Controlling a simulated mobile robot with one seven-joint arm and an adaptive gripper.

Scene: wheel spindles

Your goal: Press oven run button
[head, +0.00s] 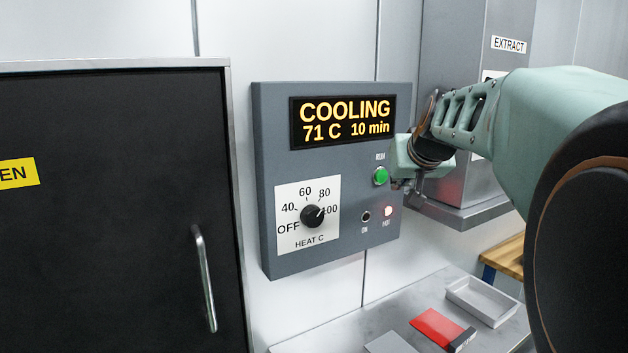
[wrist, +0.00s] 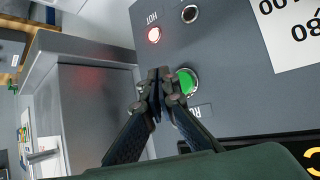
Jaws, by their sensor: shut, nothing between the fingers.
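The green run button (head: 380,176) sits on the grey control panel (head: 340,258), under the RUN label and below the display (head: 343,121). The display reads COOLING, 71 C, 10 min. My gripper (head: 398,184) is shut and empty, just right of the button in the head view. In the wrist view the green button (wrist: 187,82) shows right beside my shut fingertips (wrist: 160,77), partly covered by them. I cannot tell whether the fingertips touch the button or the panel.
A heat knob (head: 312,215) points near 100. The HOT lamp (head: 388,211) glows red and the ON lamp (head: 366,217) is dark. The black oven door (head: 110,250) is at left. An EXTRACT unit (head: 455,215) stands close behind my gripper. A red object (head: 437,327) and grey tray (head: 483,300) lie below.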

